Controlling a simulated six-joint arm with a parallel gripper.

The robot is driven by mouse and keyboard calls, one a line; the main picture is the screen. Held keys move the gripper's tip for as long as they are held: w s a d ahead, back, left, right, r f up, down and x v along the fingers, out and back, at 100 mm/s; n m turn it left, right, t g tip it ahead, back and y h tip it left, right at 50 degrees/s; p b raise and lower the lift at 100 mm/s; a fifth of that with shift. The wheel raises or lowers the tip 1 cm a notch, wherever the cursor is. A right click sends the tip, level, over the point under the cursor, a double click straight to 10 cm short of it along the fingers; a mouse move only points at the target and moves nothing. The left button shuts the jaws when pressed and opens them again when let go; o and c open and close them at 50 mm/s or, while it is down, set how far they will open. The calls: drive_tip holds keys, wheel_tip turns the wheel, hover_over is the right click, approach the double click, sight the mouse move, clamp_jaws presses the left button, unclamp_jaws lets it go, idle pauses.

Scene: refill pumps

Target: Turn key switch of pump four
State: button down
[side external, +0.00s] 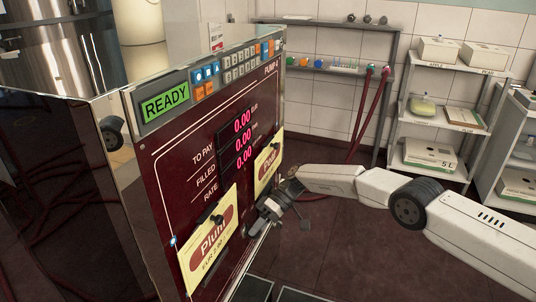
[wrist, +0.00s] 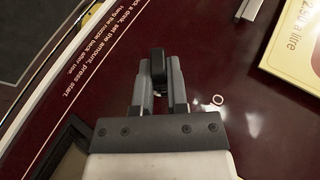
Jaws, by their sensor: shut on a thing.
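Pump four is a dark red cabinet front (side external: 170,170) marked "PUMP 4", with a green READY display (side external: 165,102) and red digits at 0.00. My gripper (side external: 256,222) is at the lower right of the panel in the side external view. In the wrist view my gripper (wrist: 158,75) is shut on the black key (wrist: 158,62) of the key switch, which stands upright between the two fingers. A small pale ring-shaped mark (wrist: 218,100) is on the panel to the right of the fingers. The key switch's base is hidden by the fingers.
Two yellow Plum cards (side external: 207,245) (side external: 267,168) hang on the panel; the edge of one yellow card (wrist: 295,48) shows in the wrist view. Lines of printed text (wrist: 105,40) are beside the fingers. Shelves with boxes (side external: 440,50) stand behind, with open floor (side external: 350,245) between.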

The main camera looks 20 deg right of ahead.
drive_tip(key=shift+f+g+y, duration=0.1)
drive_tip(key=shift+g+y, duration=0.3)
idle(0.5)
drive_tip(key=c, duration=0.6)
unclamp_jaws()
drive_tip(key=shift+c, duration=0.2)
wheel_tip(320, 180, up, 8)
drive_tip(key=d, duration=0.2)
drive_tip(key=shift+w+d+r, duration=0.25)
drive_tip(key=shift+w+d, duration=0.05)
drive_tip(key=shift+w, duration=0.15)
